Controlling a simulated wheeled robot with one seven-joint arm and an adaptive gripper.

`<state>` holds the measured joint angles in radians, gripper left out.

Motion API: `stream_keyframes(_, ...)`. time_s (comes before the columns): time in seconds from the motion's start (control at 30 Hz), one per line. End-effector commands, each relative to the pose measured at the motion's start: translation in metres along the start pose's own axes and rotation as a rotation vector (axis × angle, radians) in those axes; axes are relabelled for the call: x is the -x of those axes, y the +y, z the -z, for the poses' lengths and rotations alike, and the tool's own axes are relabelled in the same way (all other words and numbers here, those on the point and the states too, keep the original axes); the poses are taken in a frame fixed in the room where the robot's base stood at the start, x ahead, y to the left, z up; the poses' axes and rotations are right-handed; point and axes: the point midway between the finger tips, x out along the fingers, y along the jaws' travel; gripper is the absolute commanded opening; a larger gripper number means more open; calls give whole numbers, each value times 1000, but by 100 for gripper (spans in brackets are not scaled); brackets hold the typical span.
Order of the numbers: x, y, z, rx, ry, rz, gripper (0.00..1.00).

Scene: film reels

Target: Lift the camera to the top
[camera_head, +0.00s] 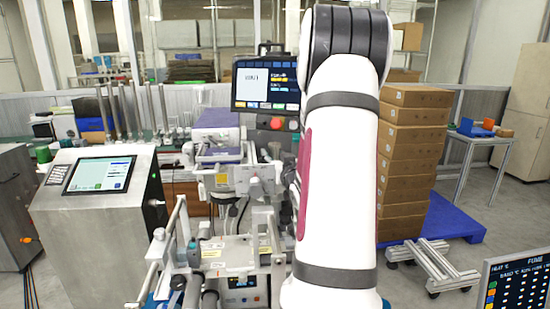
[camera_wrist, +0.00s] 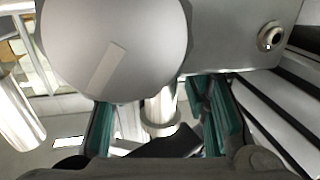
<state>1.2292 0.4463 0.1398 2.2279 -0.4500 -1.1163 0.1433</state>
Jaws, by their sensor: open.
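My gripper (camera_wrist: 160,108) shows in the wrist view with its two teal-padded fingers apart. A pale metal post with a collar (camera_wrist: 162,122) shows between the fingers; I cannot tell whether they touch it. A large rounded grey part (camera_wrist: 115,45) with a pale strip is just beyond the fingertips. A grey plate with a round metal fitting (camera_wrist: 270,36) is at its right. I cannot tell for sure which part is the camera. In the head view the metal machine (camera_head: 225,255) stands left of my white arm, which hides part of it; my gripper is not clearly visible there.
A screen (camera_head: 268,83) stands above the machine, with a red button below. A console with a tablet display (camera_head: 100,174) is at the left. Stacked cartons (camera_head: 412,150) on a blue pallet (camera_head: 455,218) stand right of my arm.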

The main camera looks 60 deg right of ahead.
Motion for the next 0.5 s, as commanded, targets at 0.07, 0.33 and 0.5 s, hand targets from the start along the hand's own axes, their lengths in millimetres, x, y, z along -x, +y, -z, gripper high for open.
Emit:
stream_keyframes(0.07, -1, 0, 0, 0, 0, 1, 43)
stream_keyframes(0.33, -1, 0, 0, 0, 0, 1, 29)
stream_keyframes(0.5, -1, 0, 0, 0, 0, 1, 0)
